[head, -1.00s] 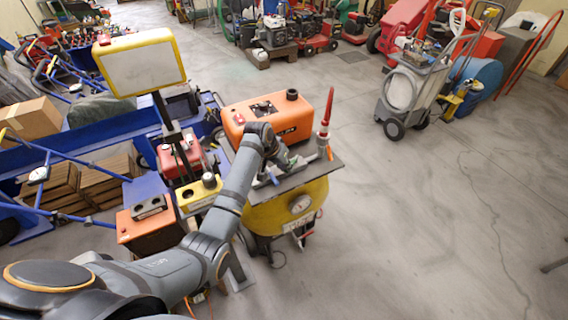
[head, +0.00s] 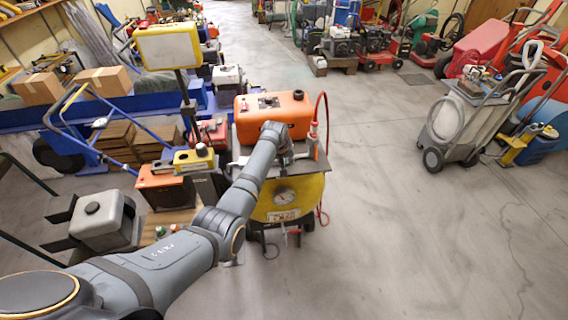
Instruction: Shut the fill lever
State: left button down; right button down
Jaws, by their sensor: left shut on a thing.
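The aerator has a yellow tank (head: 300,193) with a round gauge (head: 281,197) on its front and a dark flat top plate (head: 312,168). My left arm reaches over to the top plate from the left. My left gripper (head: 287,157) is at the grey fittings there, shut on a small part that I take to be the fill lever. The arm and gripper hide most of that part, so its angle cannot be told. My right gripper is not in view.
An orange engine unit (head: 272,110) stands just behind my gripper. A red hose (head: 321,108) loops up at the plate's right side. A yellow-framed panel (head: 176,47) on a post stands to the left. The floor (head: 400,220) to the right is open.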

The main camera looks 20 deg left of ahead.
pick_arm(q)
jog(key=shift+w+d+n, duration=0.1)
jog(key=shift+d+n, duration=0.05)
jog(key=shift+n, duration=0.15)
jog(key=shift+r, duration=0.1)
jog(key=shift+w+n+y, duration=0.1)
jog(key=shift+n+y, duration=0.2)
jog(key=c, duration=1.3)
grip_release()
jog(key=shift+d, duration=0.1)
jog(key=shift+c, duration=0.2)
jog(key=v, duration=1.2)
